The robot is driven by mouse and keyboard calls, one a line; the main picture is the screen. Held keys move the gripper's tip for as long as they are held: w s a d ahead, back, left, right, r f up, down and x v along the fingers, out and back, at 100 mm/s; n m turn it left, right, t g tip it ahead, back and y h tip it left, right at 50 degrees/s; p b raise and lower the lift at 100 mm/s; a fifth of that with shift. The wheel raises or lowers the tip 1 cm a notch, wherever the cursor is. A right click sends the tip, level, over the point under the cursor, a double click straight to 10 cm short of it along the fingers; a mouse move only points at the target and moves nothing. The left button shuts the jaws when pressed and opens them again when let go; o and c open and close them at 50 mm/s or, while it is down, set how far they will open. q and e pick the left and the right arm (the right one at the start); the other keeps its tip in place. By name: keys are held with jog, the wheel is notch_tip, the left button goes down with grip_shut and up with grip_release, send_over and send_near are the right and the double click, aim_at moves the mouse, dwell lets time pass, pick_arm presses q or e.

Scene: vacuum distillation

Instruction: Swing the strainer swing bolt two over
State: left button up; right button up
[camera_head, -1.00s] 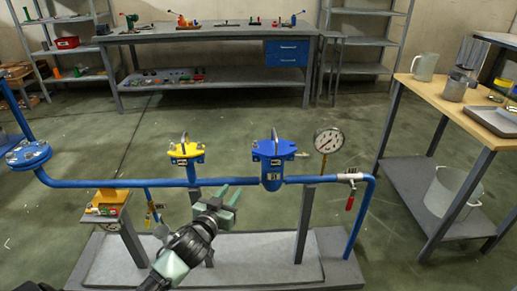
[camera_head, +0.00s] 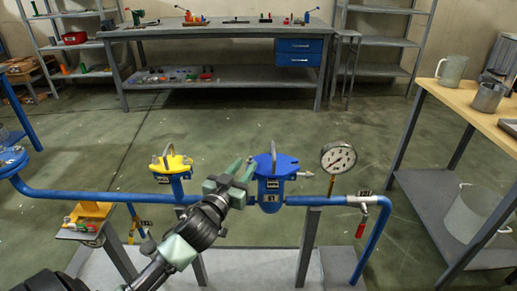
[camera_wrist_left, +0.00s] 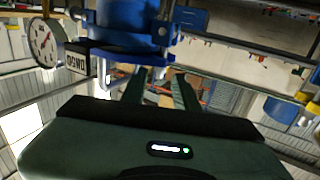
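A blue lidded housing (camera_head: 272,182), which looks like the strainer, stands on the blue pipe (camera_head: 110,197), with an upright handle on its lid. A small pale bolt or fitting (camera_head: 305,174) sticks out at its right side. I cannot tell the individual swing bolts apart. My left gripper (camera_head: 243,168) is just left of the lid, with its two fingers apart and nothing seen between them. In the left wrist view its fingers (camera_wrist_left: 160,92) lie below the blue housing (camera_wrist_left: 130,35); contact cannot be told. My right gripper is not in view.
A yellow-topped housing (camera_head: 172,166) stands left on the pipe. A pressure gauge (camera_head: 338,158) and a red-handled valve (camera_head: 361,222) are to the right. A wooden-topped table (camera_head: 470,105) is at right.

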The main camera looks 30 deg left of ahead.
aim_at(251, 158)
pick_arm(q)
jog(key=w, duration=0.5)
jog(key=w+a, duration=0.1)
jog(key=w, duration=0.1)
jog(key=shift+w+a, duration=0.1)
jog(key=shift+w, duration=0.1)
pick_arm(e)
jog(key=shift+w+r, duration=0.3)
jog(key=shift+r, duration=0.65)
pick_arm(q)
grip_shut()
